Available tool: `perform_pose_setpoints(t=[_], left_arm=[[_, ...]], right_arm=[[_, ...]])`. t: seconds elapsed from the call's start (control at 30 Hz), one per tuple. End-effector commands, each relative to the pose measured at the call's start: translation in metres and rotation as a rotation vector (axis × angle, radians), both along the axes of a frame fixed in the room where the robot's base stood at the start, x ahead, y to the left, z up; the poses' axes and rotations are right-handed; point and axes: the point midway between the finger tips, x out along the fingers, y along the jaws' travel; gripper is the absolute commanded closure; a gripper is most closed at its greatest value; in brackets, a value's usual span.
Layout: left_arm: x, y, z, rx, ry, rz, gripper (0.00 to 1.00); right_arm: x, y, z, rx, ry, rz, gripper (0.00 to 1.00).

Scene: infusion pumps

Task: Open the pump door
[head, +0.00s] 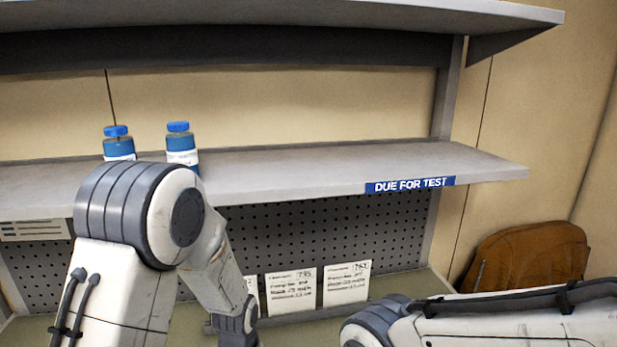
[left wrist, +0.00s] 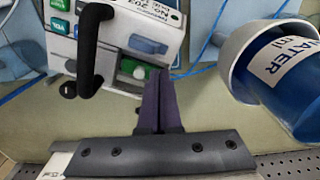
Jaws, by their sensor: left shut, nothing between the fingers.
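In the left wrist view a white pump (left wrist: 113,40) stands at the upper left, tilted in the picture. It has a label with "No 203", a blue part (left wrist: 148,45), green parts (left wrist: 132,68) and a black bar handle (left wrist: 92,48). Which part is its door I cannot tell. My left gripper (left wrist: 160,78) is shut and empty, its dark fingertips close to the pump's lower right corner. Whether they touch it is unclear. The pump is not visible in the head view, where my left arm blocks part of the bench. My right gripper is out of view.
A blue bottle (left wrist: 285,75) marked "WATER" lies in a white round holder (left wrist: 235,58) right of my left fingers. Blue cords run behind. In the head view, a shelf (head: 300,172) holds two blue-capped bottles (head: 182,145); cards (head: 346,284) stand below. A brown chair (head: 530,255) is at right.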

Motion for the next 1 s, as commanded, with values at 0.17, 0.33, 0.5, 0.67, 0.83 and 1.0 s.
perform_pose_setpoints(t=[0.17,0.33,0.5,0.67,0.83,1.0], left_arm=[[0.000,0.000,-0.006,0.000,0.000,0.000,1.00],[0.003,-0.001,-0.005,0.000,-0.001,0.000,1.00],[0.009,-0.002,-0.005,0.000,0.000,0.000,1.00],[0.015,-0.004,-0.005,0.000,-0.001,0.000,1.00],[0.021,-0.005,-0.005,-0.001,-0.002,0.000,1.00],[0.027,-0.007,-0.006,-0.001,-0.002,-0.001,1.00]], right_arm=[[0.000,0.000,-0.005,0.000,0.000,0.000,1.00],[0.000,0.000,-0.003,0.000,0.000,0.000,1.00],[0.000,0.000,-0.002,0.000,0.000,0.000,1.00],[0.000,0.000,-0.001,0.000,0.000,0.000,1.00],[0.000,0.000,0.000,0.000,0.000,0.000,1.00],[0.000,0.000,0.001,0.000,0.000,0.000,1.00]])
